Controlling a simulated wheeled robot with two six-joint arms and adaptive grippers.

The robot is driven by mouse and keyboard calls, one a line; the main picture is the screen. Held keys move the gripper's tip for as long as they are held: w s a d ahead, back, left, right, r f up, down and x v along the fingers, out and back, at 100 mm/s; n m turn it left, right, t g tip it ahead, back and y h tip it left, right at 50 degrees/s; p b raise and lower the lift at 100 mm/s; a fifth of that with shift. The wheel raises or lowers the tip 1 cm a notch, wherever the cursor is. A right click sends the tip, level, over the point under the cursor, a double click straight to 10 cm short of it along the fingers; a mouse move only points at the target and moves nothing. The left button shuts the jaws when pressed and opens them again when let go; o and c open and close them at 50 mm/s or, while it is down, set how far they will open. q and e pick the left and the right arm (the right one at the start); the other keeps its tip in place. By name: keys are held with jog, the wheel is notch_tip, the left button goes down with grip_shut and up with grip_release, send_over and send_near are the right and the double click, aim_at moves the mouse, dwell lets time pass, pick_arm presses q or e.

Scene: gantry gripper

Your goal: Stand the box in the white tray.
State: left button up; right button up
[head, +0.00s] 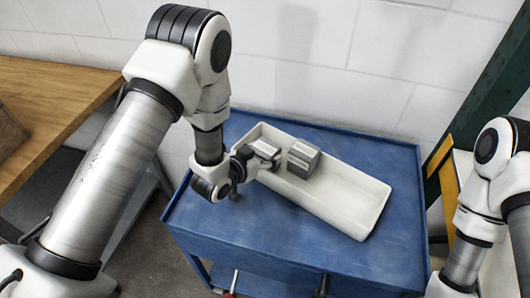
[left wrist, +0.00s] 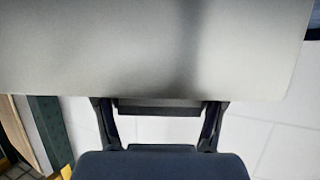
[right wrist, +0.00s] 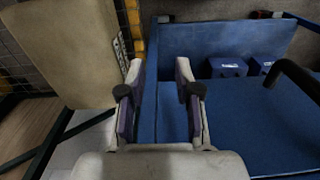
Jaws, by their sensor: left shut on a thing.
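My left gripper (head: 279,158) comes from the left, pointing right, and is shut on the box. In the left wrist view the box (left wrist: 150,50) fills the top as a broad grey face, with the fingers (left wrist: 160,118) at its lower edge. I cannot tell whether the box's underside touches the tray floor. My right gripper (right wrist: 160,95) is open and empty in the right wrist view; its fingertips are outside the head view.
The tray lies on a blue cart (head: 215,235) with bare top around it. A white wall stands behind. A wooden bench (head: 50,100) is at left. Blue boxes (right wrist: 228,67) show in the right wrist view.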

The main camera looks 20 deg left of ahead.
pick_arm(q)
jog(key=shift+s+f, duration=0.1)
jog(key=shift+s, duration=0.05)
jog(key=o, duration=1.4)
jog(key=shift+r, duration=0.25)
jog(key=v, duration=1.2)
jog(key=shift+p, duration=0.45)
jog(key=shift+f, duration=0.15)
